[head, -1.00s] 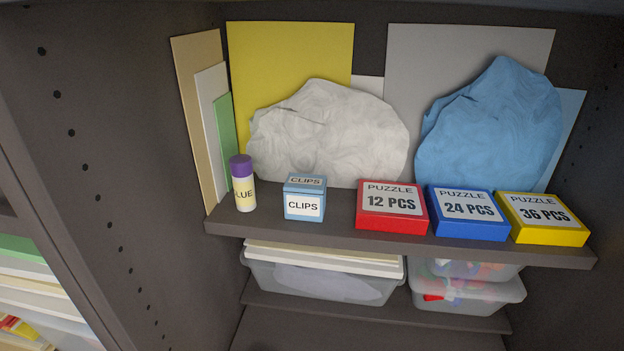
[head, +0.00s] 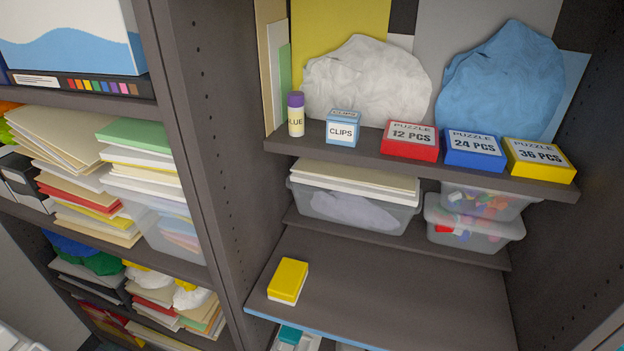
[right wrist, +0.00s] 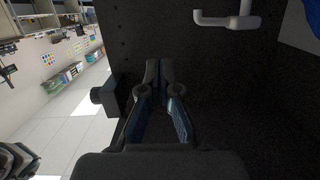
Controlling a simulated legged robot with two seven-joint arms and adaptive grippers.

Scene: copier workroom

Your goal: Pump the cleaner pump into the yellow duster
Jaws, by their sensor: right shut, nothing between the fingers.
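The yellow duster (head: 288,281), a small block with a yellow top and pale lower part, lies on the grey shelf board below the puzzle shelf in the head view. No cleaner pump shows in the head view. In the right wrist view a white bent spout (right wrist: 225,20) shows at the top right; it may be the pump's head, but its body is out of frame. My right gripper (right wrist: 160,75) is shut and empty, with its tips together, apart from the spout in the picture. My left gripper is in neither view.
The shelf board (head: 400,300) around the duster is bare. Above it are clear bins (head: 355,210), a glue stick (head: 296,115), a clips box (head: 342,130) and puzzle boxes (head: 473,150). A dark upright panel (head: 205,130) divides this bay from stacked papers at left.

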